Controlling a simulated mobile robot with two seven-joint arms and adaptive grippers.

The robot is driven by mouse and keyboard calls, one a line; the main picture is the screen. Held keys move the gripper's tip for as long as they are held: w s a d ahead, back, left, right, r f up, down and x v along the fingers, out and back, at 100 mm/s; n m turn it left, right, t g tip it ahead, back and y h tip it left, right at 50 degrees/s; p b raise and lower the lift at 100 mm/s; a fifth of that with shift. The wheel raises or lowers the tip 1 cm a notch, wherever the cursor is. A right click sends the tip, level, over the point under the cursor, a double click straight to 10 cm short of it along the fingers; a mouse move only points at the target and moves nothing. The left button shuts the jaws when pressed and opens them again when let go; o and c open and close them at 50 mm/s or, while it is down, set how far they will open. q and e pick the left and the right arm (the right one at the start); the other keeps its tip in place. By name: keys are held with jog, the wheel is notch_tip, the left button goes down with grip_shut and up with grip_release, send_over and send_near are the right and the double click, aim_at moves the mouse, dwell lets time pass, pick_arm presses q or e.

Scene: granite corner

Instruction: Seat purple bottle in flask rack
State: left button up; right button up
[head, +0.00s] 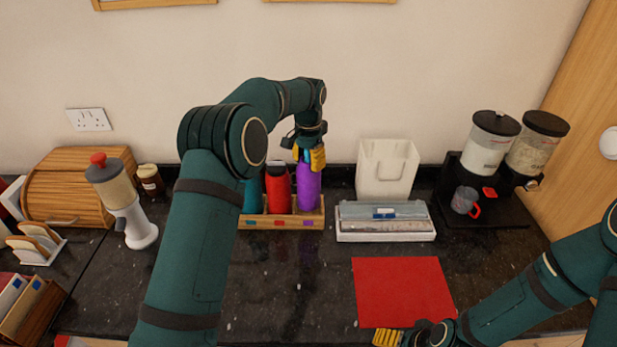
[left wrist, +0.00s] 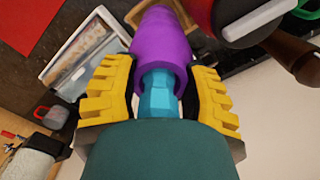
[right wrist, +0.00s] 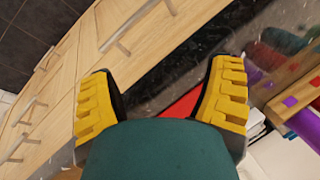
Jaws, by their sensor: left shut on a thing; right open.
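The purple bottle (head: 309,188) stands upright at the right end of the wooden flask rack (head: 262,224). My left gripper (head: 311,158) is shut on the bottle's cyan top from above. In the left wrist view the cyan top (left wrist: 158,95) is between the yellow fingers, with the purple body (left wrist: 161,45) beyond. A red bottle (head: 277,189) and a teal bottle (head: 251,195) stand beside it. My right gripper (head: 405,338) is open and empty near the red mat's front edge.
The red mat (head: 403,291) lies front right of the rack. A white tray (head: 386,237) and a white bin (head: 386,168) stand right of the rack. A dispenser stand (head: 470,228) is farther right. A white grinder (head: 139,232) stands left. The counter before the rack is clear.

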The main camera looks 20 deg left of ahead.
aim_at(308, 176)
pick_arm(q)
jog(key=shift+f, duration=2.7)
jog(key=shift+f, duration=0.15)
jog(key=o, duration=1.3)
jog(key=shift+c, duration=0.2)
notch_tip(308, 176, up, 12)
jog(key=shift+r, duration=0.2)
